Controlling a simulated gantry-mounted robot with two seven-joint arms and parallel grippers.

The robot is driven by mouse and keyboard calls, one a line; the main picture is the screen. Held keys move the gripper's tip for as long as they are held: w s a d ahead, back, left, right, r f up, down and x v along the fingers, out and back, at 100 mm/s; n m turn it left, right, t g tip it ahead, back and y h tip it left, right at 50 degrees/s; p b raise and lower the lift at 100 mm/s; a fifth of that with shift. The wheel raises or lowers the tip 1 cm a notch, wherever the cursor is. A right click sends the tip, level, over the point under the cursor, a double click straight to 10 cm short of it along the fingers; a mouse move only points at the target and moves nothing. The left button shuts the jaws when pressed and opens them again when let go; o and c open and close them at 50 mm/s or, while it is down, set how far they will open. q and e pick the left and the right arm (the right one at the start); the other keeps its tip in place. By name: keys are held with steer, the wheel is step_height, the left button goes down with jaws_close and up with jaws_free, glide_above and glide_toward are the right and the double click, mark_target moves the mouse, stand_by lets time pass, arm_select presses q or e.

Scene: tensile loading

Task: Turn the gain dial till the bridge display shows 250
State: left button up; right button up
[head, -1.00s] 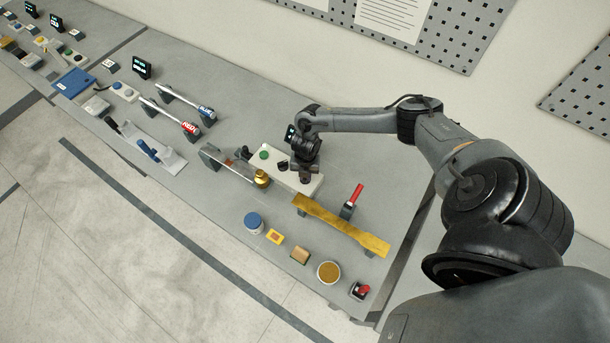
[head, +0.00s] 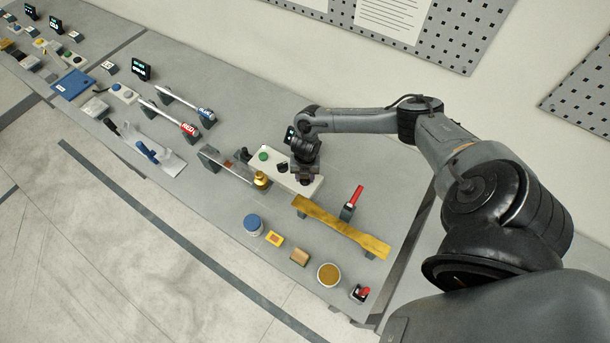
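My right gripper (head: 307,178) points down over the right end of a pale control box (head: 285,175) on the bench. The dial under it is hidden by the gripper, so I cannot tell whether the fingers touch or grip it. A green button (head: 264,154) and a small black knob (head: 282,167) show on the same box, left of the gripper. A small dark display (head: 291,134) shows partly behind my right wrist; its reading is too small and covered to read. My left gripper is not in view.
A brass-coloured weight (head: 261,180) stands at the box's left. A blue-lidded jar (head: 253,224) and a round tub (head: 329,274) stand near the front edge.

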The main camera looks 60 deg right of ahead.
step_height(320, 180, up, 11)
stand_by(0.8)
steer(key=shift+f, duration=0.1)
